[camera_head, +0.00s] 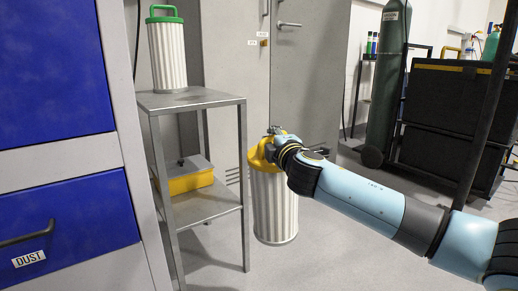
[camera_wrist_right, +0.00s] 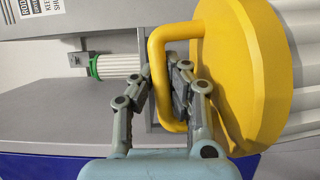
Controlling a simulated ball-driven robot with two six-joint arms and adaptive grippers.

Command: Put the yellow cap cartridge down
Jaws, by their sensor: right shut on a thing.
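The yellow cap cartridge (camera_head: 275,210) is a white pleated cylinder with a yellow top and loop handle. In the head view it is roughly upright, just right of the metal stand; I cannot tell whether its bottom clears the floor. My right gripper (camera_head: 274,138) is at its top. In the right wrist view, the fingers (camera_wrist_right: 162,75) are closed on the handle of the yellow cap (camera_wrist_right: 265,60). My left gripper is not in view.
A green cap cartridge (camera_head: 167,55) stands on the top of the metal stand (camera_head: 215,97). A yellow and grey box (camera_head: 190,180) sits on its lower shelf. Blue drawers (camera_head: 65,220) are at left. A dark green gas cylinder (camera_head: 388,85) and black cases (camera_head: 440,95) stand behind.

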